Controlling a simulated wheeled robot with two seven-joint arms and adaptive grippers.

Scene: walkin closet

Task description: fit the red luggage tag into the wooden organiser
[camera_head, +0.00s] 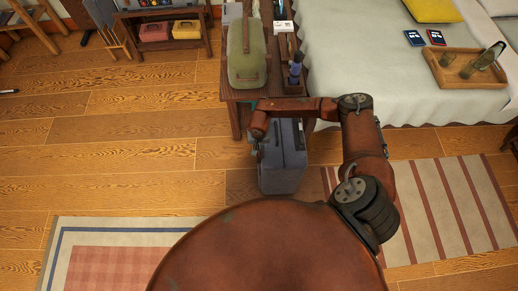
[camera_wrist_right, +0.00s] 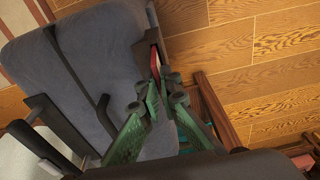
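My right gripper (camera_head: 258,128) reaches left over the grey-blue suitcase (camera_head: 283,165) in the head view, near its top left edge. In the right wrist view its green fingers (camera_wrist_right: 161,85) come close together at the tips. A small red piece (camera_wrist_right: 153,58), which looks like the luggage tag, shows just beyond the tips, against the dark edge of the suitcase (camera_wrist_right: 75,60). Whether the fingers grip it is unclear. A dark wooden holder (camera_head: 284,46), likely the organiser, is on the bench's right side; its slots are too small to make out. My left gripper is not in view.
The dark wooden bench (camera_head: 238,95) stands behind the suitcase, with a green bag (camera_head: 246,62) and a blue bottle (camera_head: 296,70) on it. The bed (camera_head: 345,60) with a wooden tray (camera_head: 440,82) is to the right.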

